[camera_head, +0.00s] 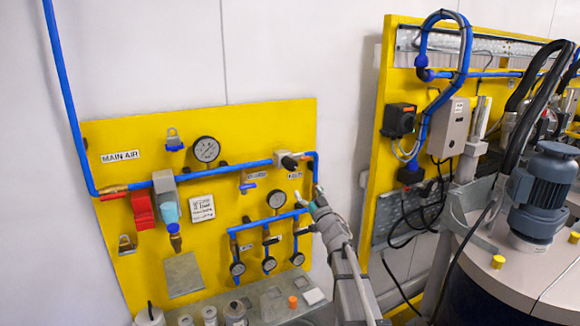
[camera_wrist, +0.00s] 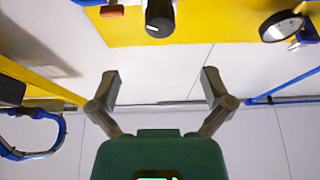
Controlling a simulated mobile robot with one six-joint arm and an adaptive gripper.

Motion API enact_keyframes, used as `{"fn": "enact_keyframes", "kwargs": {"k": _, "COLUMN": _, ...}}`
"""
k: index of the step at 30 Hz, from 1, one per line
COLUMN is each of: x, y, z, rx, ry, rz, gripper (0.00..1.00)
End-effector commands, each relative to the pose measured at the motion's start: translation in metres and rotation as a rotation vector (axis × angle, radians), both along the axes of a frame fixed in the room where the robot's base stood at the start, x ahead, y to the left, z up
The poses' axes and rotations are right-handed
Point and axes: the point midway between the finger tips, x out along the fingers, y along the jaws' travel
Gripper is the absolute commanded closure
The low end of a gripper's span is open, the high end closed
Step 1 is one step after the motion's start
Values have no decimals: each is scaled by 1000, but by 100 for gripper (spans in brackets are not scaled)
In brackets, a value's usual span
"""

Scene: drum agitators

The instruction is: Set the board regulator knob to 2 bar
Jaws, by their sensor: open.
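A black knob (camera_wrist: 160,18) with a pale pointer line stands out from the yellow board at the top of the wrist view. In the head view, a black knob (camera_head: 290,163) sits on a grey block at the board's upper right. No scale or pressure reading is legible. My gripper (camera_head: 310,196) is in front of the board's right side, just below that block. In the wrist view my gripper (camera_wrist: 161,88) has its fingers wide apart with nothing between them. The knob lies beyond the fingertips, apart from them.
The yellow board (camera_head: 110,215) carries blue pipes, a large gauge (camera_head: 206,149), a smaller gauge (camera_head: 276,200), a red valve (camera_head: 142,208) and several small gauges below. A dial (camera_wrist: 282,26) and an orange-red part (camera_wrist: 112,11) flank the knob. A motor (camera_head: 543,190) stands right.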

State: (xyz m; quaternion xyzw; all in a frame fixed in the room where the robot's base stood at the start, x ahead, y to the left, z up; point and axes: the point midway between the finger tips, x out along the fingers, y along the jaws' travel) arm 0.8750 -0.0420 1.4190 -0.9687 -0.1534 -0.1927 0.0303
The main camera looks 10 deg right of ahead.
Motion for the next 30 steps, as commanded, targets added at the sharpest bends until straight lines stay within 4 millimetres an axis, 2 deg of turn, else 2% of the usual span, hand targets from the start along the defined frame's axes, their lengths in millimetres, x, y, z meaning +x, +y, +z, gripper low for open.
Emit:
{"fn": "enact_keyframes", "kwargs": {"k": 21, "x": 91, "y": 30, "z": 41, "rx": 1, "ry": 0, "rz": 1, "gripper": 0}}
{"fn": "enact_keyframes", "kwargs": {"k": 30, "x": 110, "y": 37, "z": 49, "rx": 1, "ry": 0, "rz": 2, "gripper": 0}}
